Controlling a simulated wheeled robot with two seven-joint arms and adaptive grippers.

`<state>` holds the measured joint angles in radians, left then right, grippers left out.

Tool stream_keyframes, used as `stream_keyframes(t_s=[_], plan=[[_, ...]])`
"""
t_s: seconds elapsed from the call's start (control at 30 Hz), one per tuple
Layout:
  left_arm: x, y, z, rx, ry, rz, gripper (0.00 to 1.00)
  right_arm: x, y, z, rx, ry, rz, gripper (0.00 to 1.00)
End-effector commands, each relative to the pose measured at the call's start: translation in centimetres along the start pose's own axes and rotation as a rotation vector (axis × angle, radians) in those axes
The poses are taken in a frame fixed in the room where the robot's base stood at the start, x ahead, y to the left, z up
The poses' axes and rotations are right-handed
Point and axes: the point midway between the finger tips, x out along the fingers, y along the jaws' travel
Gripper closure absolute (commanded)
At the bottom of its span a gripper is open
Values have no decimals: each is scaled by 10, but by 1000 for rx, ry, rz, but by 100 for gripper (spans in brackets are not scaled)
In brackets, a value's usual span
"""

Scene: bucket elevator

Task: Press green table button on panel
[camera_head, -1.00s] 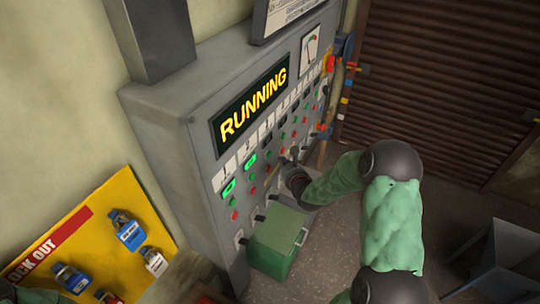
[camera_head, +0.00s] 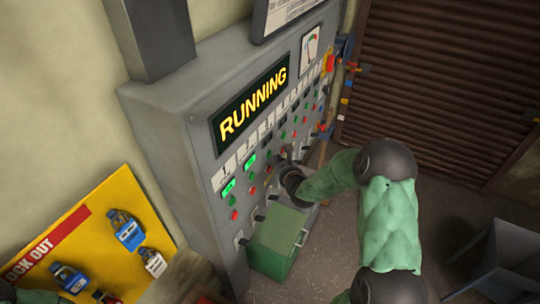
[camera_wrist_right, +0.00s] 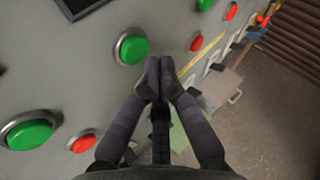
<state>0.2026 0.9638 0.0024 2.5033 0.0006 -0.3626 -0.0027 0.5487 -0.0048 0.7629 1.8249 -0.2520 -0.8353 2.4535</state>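The grey control panel (camera_head: 195,115) stands on the left of the aisle, with rows of green and red buttons below a lit "RUNNING" display (camera_head: 252,104). Labels over the buttons are too small to read, so I cannot tell which green one is the table button. My right gripper (camera_head: 284,153) is at the panel face, among the middle button columns. In the right wrist view its fingers (camera_wrist_right: 159,78) meet at the tips with nothing between them. A green button (camera_wrist_right: 131,47) lies just up and left of the tips, apparently unpressed. My left gripper is not in view.
Another green button (camera_wrist_right: 28,132) and a red button (camera_wrist_right: 83,142) lie left of the fingers. A yellow lockout board (camera_head: 90,235) with padlocks is at lower left. A shutter (camera_head: 440,80) stands behind.

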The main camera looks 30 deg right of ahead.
Motion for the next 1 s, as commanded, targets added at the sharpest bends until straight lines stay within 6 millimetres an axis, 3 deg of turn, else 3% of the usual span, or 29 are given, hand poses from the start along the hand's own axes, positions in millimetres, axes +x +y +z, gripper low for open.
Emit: stream_keyframes(t_s=[1.0], plan=[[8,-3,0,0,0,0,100,6,5,4,-1,-1,0,100]])
